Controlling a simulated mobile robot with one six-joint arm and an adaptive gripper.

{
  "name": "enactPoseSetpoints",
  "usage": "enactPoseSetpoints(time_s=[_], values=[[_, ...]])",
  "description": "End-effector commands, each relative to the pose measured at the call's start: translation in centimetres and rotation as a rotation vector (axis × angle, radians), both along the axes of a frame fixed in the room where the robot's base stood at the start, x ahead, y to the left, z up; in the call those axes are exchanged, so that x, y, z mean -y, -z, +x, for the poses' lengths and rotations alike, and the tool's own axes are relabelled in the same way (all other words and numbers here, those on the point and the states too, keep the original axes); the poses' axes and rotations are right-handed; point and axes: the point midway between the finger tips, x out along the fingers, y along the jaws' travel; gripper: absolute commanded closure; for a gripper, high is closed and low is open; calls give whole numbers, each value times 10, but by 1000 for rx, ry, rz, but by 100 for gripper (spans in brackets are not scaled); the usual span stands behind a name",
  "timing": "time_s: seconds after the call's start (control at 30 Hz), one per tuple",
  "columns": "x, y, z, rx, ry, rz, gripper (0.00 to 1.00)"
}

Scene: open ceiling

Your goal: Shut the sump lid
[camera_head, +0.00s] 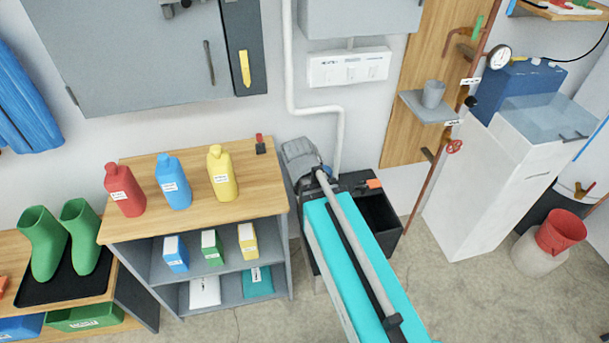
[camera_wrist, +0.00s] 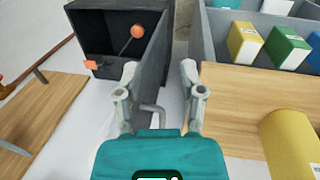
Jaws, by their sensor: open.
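The sump looks like the open dark box (camera_head: 380,213) standing on the floor right of the shelf unit. In the wrist view the dark box (camera_wrist: 98,30) is at upper left, with an orange ball on a rod (camera_wrist: 137,31) and an orange tab (camera_wrist: 90,65). An orange piece (camera_head: 374,183) shows at its back in the head view. A dark upright panel (camera_wrist: 154,62) edges the box; I cannot tell whether it is the lid or a side wall. My gripper (camera_wrist: 160,72) is open and empty, its fingers near that panel; contact is unclear. My arm hides part of the box in the head view.
The shelf unit (camera_head: 216,262) stands close left, with red, blue and yellow bottles (camera_head: 222,172) on top; the yellow one (camera_wrist: 292,140) is near my gripper. A pipe (camera_head: 338,135) runs down the wall behind. Open floor lies right of the box, before a white cabinet (camera_head: 475,195).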

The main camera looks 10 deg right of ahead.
Motion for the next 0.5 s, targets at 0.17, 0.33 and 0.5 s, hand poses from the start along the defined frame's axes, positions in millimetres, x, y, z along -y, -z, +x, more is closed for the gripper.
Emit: enactPoseSetpoints(time_s=[0.17,0.33,0.5], values=[[-5,28,21,11,-59,-202,49],[-14,40,42,44,-113,-418,49],[-33,44,64,99,-163,-637,49]])
